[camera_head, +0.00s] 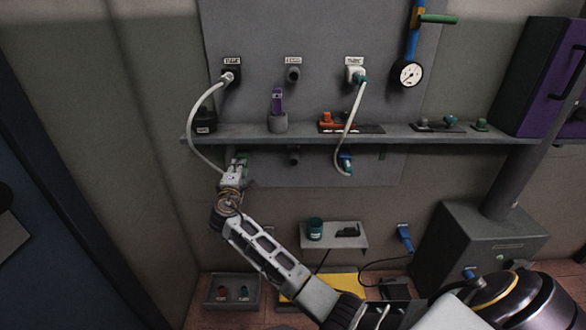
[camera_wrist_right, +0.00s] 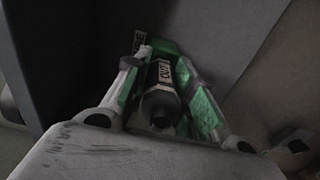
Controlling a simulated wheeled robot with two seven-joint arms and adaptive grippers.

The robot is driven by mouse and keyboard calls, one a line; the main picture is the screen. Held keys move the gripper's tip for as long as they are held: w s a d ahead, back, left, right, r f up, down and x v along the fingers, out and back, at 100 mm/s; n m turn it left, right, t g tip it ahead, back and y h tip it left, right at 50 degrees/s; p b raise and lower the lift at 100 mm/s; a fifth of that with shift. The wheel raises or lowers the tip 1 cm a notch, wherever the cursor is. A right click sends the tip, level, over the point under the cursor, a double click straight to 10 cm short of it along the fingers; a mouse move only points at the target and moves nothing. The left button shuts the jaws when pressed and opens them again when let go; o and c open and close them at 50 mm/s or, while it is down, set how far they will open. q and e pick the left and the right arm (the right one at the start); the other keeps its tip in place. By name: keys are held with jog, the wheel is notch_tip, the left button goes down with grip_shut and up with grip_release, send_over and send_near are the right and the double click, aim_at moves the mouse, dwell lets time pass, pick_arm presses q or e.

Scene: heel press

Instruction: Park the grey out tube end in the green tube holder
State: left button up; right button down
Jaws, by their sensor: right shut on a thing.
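My right gripper (camera_head: 236,168) is just below the left part of the grey shelf, in front of the wall panel. In the wrist view, my right gripper (camera_wrist_right: 165,100) is shut on the dark grey out tube end (camera_wrist_right: 160,105), with a label reading OUT on it. A white tube (camera_head: 193,118) curves from an upper left wall fitting (camera_head: 229,77) down to this gripper. Green shows beside the fingers and behind the tube end (camera_wrist_right: 166,47); I cannot tell whether the latter is the green tube holder, or whether the end touches it. My left gripper is not in view.
A second white tube (camera_head: 354,115) hangs to the right. A small lower shelf (camera_head: 333,243) holds a teal cup (camera_head: 315,229). A grey box (camera_head: 480,250) stands right.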

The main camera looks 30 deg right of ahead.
jog(key=shift+w+d, duration=0.25)
jog(key=shift+w, duration=0.15)
dwell(0.3)
jog(key=c, duration=1.1)
grip_release()
jog(key=shift+s, duration=0.15)
jog(key=v, duration=1.1)
jog(key=shift+s+a, duration=0.2)
jog(key=shift+s, duration=0.15)
jog(key=shift+r, duration=0.15)
notch_tip(320, 180, up, 21)
jog(key=p, duration=2.1)
jog(key=shift+r+p, duration=0.3)
jog(key=shift+p, duration=0.15)
